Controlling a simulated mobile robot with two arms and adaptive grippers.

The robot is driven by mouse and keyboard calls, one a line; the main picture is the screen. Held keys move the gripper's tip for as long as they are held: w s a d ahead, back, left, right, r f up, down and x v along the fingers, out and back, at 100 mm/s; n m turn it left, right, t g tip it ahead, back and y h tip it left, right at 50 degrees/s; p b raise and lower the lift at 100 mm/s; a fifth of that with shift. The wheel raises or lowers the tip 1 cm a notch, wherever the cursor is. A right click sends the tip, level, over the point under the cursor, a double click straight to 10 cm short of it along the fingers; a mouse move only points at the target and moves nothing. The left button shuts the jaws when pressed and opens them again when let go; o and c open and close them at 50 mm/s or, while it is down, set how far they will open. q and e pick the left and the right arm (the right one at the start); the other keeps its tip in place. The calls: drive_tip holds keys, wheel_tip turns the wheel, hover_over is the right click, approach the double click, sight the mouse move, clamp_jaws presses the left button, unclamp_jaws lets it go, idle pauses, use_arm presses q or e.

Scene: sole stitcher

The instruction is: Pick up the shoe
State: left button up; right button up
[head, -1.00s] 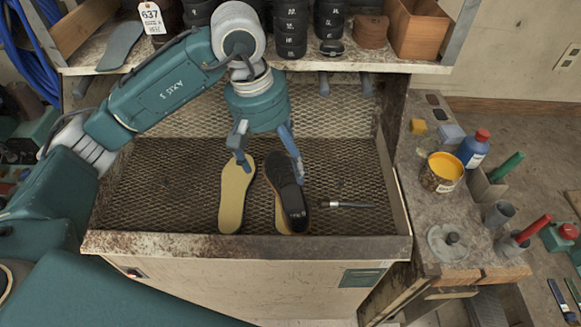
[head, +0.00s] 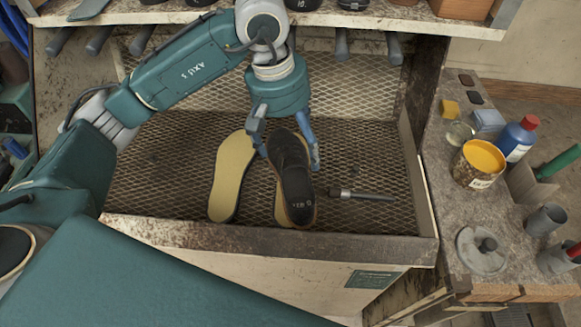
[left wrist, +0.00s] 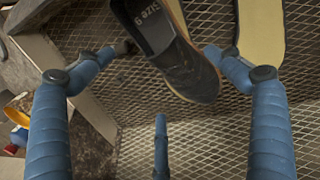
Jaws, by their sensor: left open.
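The dark shoe (head: 291,178) lies on the metal mesh of the bench with its toe away from me. A tan sole edge shows along its left side and heel. My left gripper (head: 289,158) is open, with one finger on each side of the shoe's toe half and nothing clamped. In the left wrist view the shoe (left wrist: 172,55) reaches between the spread blue fingers (left wrist: 170,49), with a "Size 9" label inside; a third finger stands beyond the toe. A separate tan sole (head: 230,178) lies just left of the shoe. My right gripper is not in view.
A dark-handled tool (head: 362,194) lies right of the shoe. The mesh tray has a raised front rim (head: 270,242). The mesh at left is clear.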

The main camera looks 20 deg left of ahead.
sight(298, 161)
use_arm(q)
drive_tip(key=f, duration=0.2)
drive_tip(key=f+p, duration=0.1)
drive_tip(key=f, duration=0.1)
drive_tip(key=shift+w+d, duration=0.1)
drive_tip(key=shift+d, duration=0.25)
drive_tip(key=shift+f, duration=0.5)
drive_tip(key=f+p, duration=0.2)
drive_tip(key=f, duration=0.1)
drive_tip(key=f+p, duration=0.1)
drive_tip(key=shift+w+d+f, duration=0.2)
drive_tip(key=shift+d, duration=0.2)
drive_tip(key=shift+f, duration=0.35)
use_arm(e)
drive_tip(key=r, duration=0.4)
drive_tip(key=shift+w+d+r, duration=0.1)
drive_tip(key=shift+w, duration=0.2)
